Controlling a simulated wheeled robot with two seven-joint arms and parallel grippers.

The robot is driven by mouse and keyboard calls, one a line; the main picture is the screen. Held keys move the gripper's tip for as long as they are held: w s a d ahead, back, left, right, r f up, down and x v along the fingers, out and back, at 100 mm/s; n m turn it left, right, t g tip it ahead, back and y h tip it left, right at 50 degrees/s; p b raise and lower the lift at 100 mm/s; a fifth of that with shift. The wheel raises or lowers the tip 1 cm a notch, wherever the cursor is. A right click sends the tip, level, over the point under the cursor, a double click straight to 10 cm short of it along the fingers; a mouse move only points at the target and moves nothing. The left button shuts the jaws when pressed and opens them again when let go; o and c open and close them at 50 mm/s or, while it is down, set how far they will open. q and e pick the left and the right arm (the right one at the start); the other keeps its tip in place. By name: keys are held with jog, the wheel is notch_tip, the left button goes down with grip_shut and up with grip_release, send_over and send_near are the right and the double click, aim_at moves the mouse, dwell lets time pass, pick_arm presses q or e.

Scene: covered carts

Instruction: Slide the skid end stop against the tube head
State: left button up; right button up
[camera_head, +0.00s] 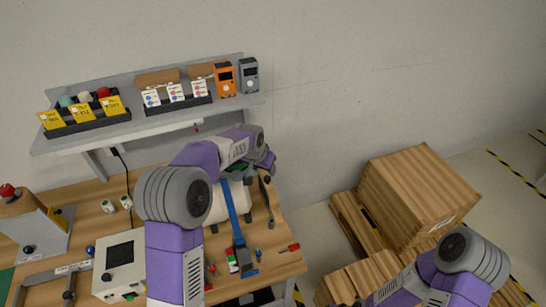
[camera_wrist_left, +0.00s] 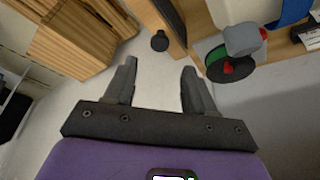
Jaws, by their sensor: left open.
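I cannot tell for sure which part is the skid end stop or the tube head. A blue bar (camera_head: 232,212) lies lengthwise on the wooden bench, with a blue block (camera_head: 245,262) near its front end. A pale rounded body (camera_head: 212,208) on dark feet stands beside the bar, partly behind my left arm. My left gripper is open and empty, its two fingers apart in the left wrist view (camera_wrist_left: 160,68). It points over the floor beside the bench edge. A grey cylinder with a red tip (camera_wrist_left: 244,39) and a green-black disc (camera_wrist_left: 228,66) are to its right there. My right gripper is out of view.
A wall shelf (camera_head: 150,125) holds bins and orange and grey devices. A white box with a screen (camera_head: 120,262), a grey rail (camera_head: 55,274) and a red-handled screwdriver (camera_head: 290,248) lie on the bench. Wooden crates (camera_head: 415,195) stand on the floor at right.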

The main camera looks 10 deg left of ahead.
aim_at(267, 178)
pick_arm(q)
jog(key=x, duration=0.5)
jog(key=shift+s+f+p, duration=0.3)
jog(key=shift+s+f, duration=0.05)
jog(key=shift+f, duration=0.2)
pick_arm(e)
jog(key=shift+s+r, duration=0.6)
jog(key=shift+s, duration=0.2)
pick_arm(q)
jog(key=shift+w+f, duration=0.1)
jog(key=c, duration=0.4)
grip_shut()
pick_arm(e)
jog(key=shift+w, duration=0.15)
pick_arm(q)
jog(key=shift+d, duration=0.1)
